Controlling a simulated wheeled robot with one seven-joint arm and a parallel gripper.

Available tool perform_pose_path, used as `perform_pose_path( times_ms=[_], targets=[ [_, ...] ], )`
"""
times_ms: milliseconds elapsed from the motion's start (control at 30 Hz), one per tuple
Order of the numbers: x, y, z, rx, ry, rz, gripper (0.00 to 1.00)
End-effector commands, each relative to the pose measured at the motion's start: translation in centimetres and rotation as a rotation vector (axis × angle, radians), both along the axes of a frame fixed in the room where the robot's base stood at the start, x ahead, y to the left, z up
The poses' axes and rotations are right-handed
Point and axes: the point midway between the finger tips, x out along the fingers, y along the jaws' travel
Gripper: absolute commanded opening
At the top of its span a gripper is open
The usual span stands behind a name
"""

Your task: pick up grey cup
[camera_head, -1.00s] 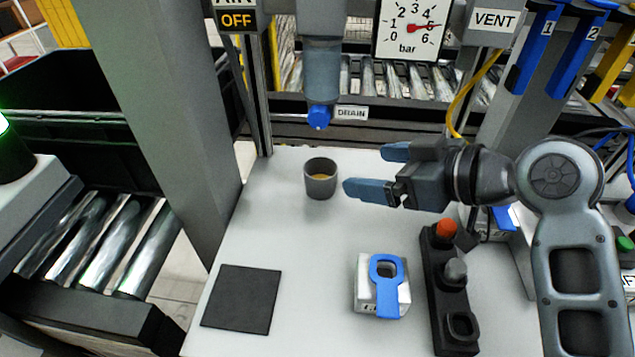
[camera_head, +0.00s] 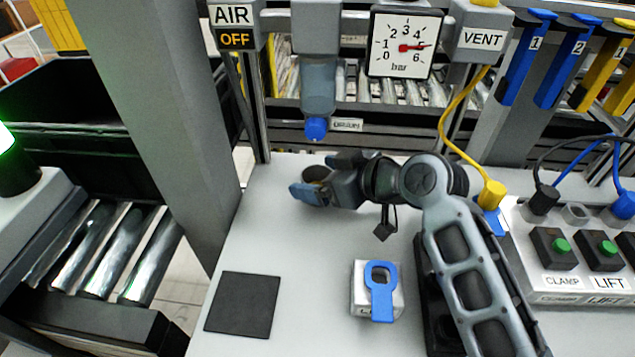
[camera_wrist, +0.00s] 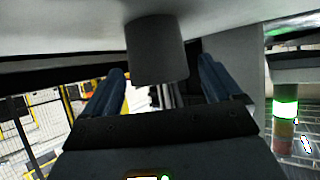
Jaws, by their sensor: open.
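The grey cup (camera_head: 314,174) stands on the white table top, partly hidden behind my gripper in the head view. In the wrist view the cup (camera_wrist: 157,50) shows large, between and just beyond the two blue fingers. My gripper (camera_head: 306,185) is open, with its fingers on either side of the cup. The near finger crosses in front of the cup's lower part. In the wrist view my gripper (camera_wrist: 165,85) has clear gaps beside the fingers, and no firm contact with the cup shows.
A black square mat (camera_head: 243,304) lies front left on the table. A white block with a blue handle (camera_head: 379,290) stands front centre. A blue-tipped drain nozzle (camera_head: 316,128) hangs behind the cup. A control box (camera_head: 575,262) with green buttons is at right.

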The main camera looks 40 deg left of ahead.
Motion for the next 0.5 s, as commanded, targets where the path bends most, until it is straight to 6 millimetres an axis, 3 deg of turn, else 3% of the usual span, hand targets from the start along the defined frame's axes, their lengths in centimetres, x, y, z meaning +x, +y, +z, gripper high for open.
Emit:
perform_pose_path(
  times_ms=[333, 500],
  targets=[
    [0.06, 0.84, -0.56, 0.0, 0.0, -0.001, 0.92],
    [0.06, 0.83, -0.55, 0.0, 0.0, -0.001, 0.76]
  ],
)
